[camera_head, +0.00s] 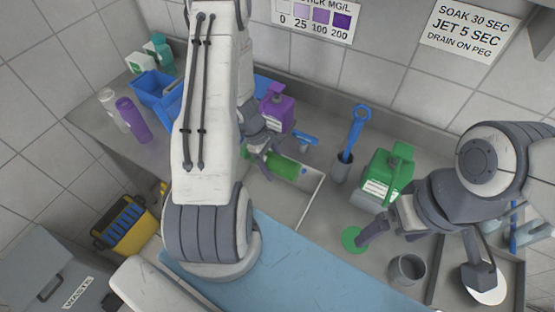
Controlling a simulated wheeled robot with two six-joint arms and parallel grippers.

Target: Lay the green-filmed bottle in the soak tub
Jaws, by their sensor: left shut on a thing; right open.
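My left arm hides part of the gripper and the basin's left side. I cannot tell whether the bottle touches the basin floor.
A green jug (385,172), a purple jug (275,108) and a grey holder (342,168) with a blue-handled brush stand behind. The grey cup (407,269) is at right. Blue bins (153,88) and a purple bottle (133,119) stand at left. A blue mat (300,268) lies in front.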

